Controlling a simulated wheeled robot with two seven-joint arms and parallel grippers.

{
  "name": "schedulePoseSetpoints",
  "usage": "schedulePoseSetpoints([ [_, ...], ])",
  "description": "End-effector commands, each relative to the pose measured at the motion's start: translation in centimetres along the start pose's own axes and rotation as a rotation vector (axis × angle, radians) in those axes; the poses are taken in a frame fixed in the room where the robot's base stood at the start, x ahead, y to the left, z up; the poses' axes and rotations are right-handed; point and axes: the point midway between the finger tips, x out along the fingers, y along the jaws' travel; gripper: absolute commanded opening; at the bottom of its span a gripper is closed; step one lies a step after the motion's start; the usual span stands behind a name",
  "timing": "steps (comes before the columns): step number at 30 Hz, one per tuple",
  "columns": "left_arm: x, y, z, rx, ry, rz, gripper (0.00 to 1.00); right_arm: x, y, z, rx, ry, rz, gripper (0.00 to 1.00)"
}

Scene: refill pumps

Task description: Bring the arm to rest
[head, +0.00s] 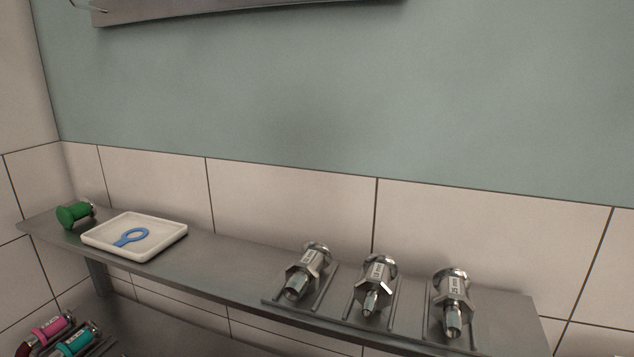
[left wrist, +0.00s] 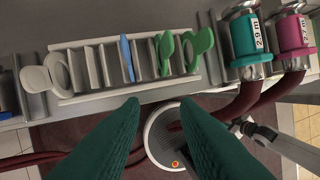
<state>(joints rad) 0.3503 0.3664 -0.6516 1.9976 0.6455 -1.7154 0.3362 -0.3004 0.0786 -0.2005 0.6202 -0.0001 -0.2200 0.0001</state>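My left gripper (left wrist: 160,104) shows in the left wrist view as two dark green fingers. The fingers stand apart with nothing between them, so it is open and empty. A rack (left wrist: 94,72) with several slots lies beyond the fingertips, holding a blue piece (left wrist: 126,58) and green pieces (left wrist: 166,52). A light grey piece (left wrist: 42,76) is at the rack's left end. Neither gripper shows in the head view, and my right gripper shows in no view.
In the head view a shelf (head: 225,258) carries a green-capped fitting (head: 73,215), a white tray (head: 98,246) with a blue ring tool (head: 131,237), and three metal nozzles (head: 371,285). Teal (left wrist: 243,42) and magenta (left wrist: 291,35) couplings with dark red hoses stand right of the rack.

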Motion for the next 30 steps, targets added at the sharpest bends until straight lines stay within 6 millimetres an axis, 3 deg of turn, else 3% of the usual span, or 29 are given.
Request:
schedulePoseSetpoints([
  [2,0.7,-1.0,-2.1,-0.025,-0.042,-0.020,0.28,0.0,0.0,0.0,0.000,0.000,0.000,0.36],
  [6,0.8,-1.0,-5.7,-0.087,-0.107,0.002,0.28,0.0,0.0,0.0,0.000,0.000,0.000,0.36],
  [12,0.2,0.5,-11.2,-0.185,-0.138,0.096,0.28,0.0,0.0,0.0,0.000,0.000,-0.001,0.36],
  [25,-2.3,3.6,-20.6,-0.302,-0.078,0.302,0.28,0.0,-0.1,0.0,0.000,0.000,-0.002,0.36],
  [30,2.1,4.8,-20.7,-0.299,-0.061,0.299,0.28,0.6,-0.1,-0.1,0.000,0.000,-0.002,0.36],
])
